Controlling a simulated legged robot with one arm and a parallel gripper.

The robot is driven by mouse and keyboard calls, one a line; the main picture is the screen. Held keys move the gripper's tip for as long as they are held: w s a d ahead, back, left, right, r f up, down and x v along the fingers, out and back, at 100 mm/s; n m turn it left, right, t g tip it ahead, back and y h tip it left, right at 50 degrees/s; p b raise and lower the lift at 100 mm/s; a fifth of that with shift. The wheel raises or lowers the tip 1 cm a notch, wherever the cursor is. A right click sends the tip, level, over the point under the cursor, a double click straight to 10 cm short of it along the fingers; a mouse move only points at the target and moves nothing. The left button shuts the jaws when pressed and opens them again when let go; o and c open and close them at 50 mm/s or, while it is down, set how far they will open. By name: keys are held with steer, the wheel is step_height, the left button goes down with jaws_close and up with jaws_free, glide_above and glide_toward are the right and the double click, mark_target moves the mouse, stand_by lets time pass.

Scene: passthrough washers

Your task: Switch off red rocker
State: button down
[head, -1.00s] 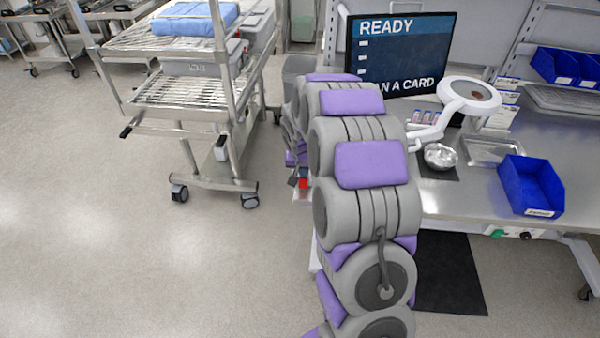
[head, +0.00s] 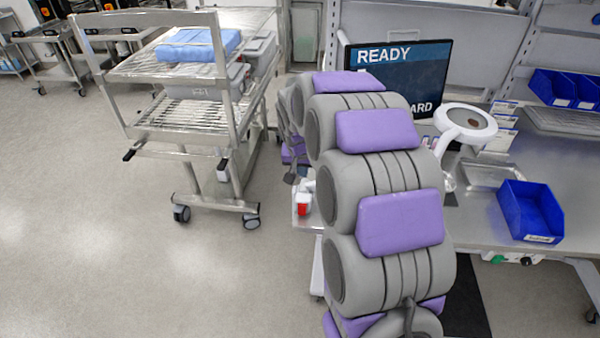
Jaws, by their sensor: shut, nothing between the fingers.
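A small red piece with a white top (head: 303,205) sits at the left corner of the steel bench, just left of my arm. I cannot tell whether it is the rocker or which way it is set. My gripper (head: 290,177) shows partly at the left of my arm, small and dark, above and slightly left of the red piece. It is shut and holds nothing. A gap shows between them in the picture; their true distance is unclear. My thick grey and purple arm hides much of the bench's left part.
A wire-shelf cart (head: 185,135) with a blue bundle (head: 198,45) stands at the left. The bench (head: 470,210) carries a monitor (head: 405,75), a white ring-shaped device (head: 466,122) and a blue bin (head: 530,210). A green knob (head: 497,259) is under its edge. Left floor is clear.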

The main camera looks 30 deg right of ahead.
mark_target(302, 204)
steer(key=shift+g+y, duration=0.3)
steer(key=shift+g, duration=0.3)
steer(key=b+x, duration=0.1)
steer(key=x, duration=0.3)
steer(key=b+x, duration=0.2)
steer(key=x, duration=0.2)
steer(key=s+a+b+x, duration=0.1)
steer(key=b+x, duration=0.1)
steer(key=x, duration=0.2)
steer(key=shift+f, duration=0.45)
steer(key=shift+a+f, duration=0.35)
steer(key=shift+f, duration=0.1)
steer(key=shift+s+d+f+b, duration=0.1)
steer(key=shift+b, duration=0.2)
